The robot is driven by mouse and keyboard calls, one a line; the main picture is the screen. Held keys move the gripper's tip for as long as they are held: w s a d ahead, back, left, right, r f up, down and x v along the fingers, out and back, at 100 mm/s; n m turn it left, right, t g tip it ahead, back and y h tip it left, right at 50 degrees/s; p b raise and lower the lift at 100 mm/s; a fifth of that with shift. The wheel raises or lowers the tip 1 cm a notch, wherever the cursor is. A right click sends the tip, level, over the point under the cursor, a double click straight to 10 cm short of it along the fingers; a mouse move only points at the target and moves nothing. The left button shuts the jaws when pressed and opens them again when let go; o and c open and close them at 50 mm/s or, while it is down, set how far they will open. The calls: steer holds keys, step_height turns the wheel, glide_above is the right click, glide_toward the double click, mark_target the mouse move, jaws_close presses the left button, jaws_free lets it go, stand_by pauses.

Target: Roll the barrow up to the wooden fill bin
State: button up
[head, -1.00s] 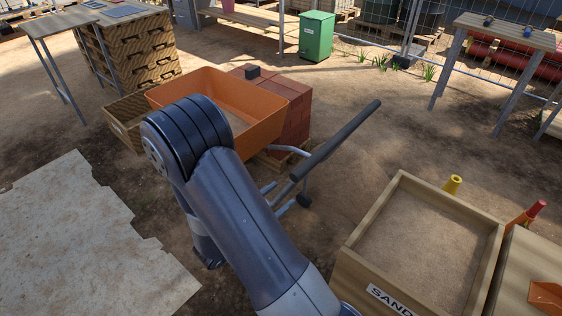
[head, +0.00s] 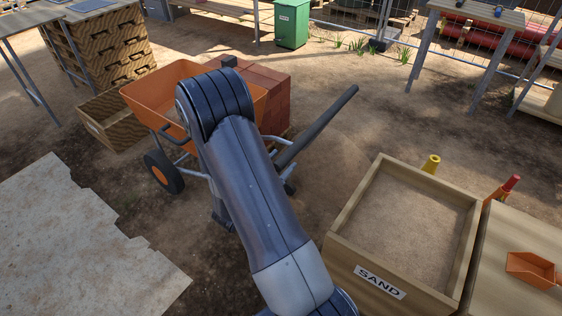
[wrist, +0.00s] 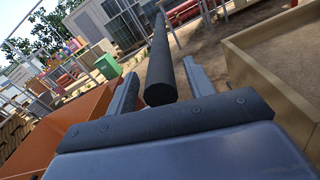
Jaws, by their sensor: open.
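The barrow has an orange tray (head: 150,99), a black wheel (head: 162,172) on the left and a dark handle (head: 318,125) reaching up to the right. A low wooden bin (head: 113,128) without a readable label stands on the ground left of the tray. My arm hides part of the barrow, and my gripper is hidden behind it in the head view. In the wrist view my gripper (wrist: 162,75) is open, with its fingers either side of the dark handle (wrist: 159,60). I cannot tell whether they touch it.
A wooden box marked SAND (head: 350,255) stands close on the right. Red bricks (head: 272,95) are stacked behind the tray. A pale broken slab (head: 70,250) lies front left. A green bin (head: 292,22) stands at the back. Bare ground lies between the bricks and the right table.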

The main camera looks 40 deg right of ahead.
steer(key=shift+w+d, duration=0.1)
steer(key=shift+d, duration=0.15)
steer(key=shift+c, duration=0.3)
jaws_close()
stand_by(1.0)
